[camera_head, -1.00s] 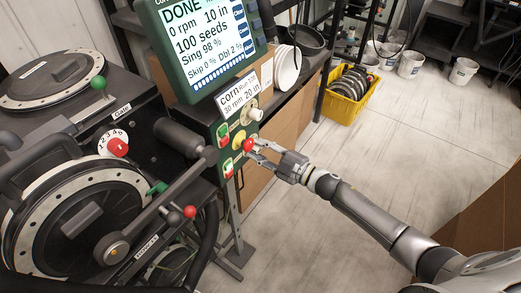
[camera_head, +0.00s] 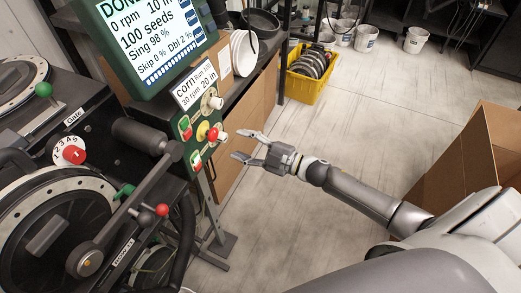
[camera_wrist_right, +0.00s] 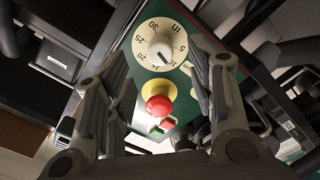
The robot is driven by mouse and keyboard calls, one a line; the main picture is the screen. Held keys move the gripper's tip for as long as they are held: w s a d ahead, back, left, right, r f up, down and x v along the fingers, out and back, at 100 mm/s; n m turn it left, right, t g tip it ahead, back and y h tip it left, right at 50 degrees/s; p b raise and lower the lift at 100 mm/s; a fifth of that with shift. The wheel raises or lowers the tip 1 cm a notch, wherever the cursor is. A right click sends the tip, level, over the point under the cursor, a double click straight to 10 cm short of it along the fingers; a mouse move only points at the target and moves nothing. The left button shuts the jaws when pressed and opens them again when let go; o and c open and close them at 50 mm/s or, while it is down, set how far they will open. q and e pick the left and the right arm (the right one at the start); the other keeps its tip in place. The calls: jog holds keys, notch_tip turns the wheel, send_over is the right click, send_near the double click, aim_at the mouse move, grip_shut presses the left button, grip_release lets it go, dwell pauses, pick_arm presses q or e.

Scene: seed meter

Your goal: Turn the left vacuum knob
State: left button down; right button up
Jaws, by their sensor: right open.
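The green control panel (camera_head: 178,108) stands left of centre in the head view. A pale knob (camera_head: 215,102) is at its upper right, beside the "corn" label. In the right wrist view a white pointer knob (camera_wrist_right: 160,47) sits on a round numbered dial; another pale dial edge shows at right, partly hidden by a finger. I cannot tell which knob is the left vacuum one. A red mushroom button (camera_head: 213,134) on yellow also shows in the wrist view (camera_wrist_right: 158,105). My right gripper (camera_head: 244,146) is open and empty, just right of the panel, apart from it. My left gripper is not visible.
The screen (camera_head: 152,35) stands above the panel. The seed machine at left has a red numbered-dial knob (camera_head: 74,155) and a red-ball lever (camera_head: 162,210). A yellow crate (camera_head: 311,75) and a cardboard box (camera_head: 470,155) stand on the floor. Floor right of my gripper is free.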

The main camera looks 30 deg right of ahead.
jog(key=v, duration=0.6)
dwell(0.4)
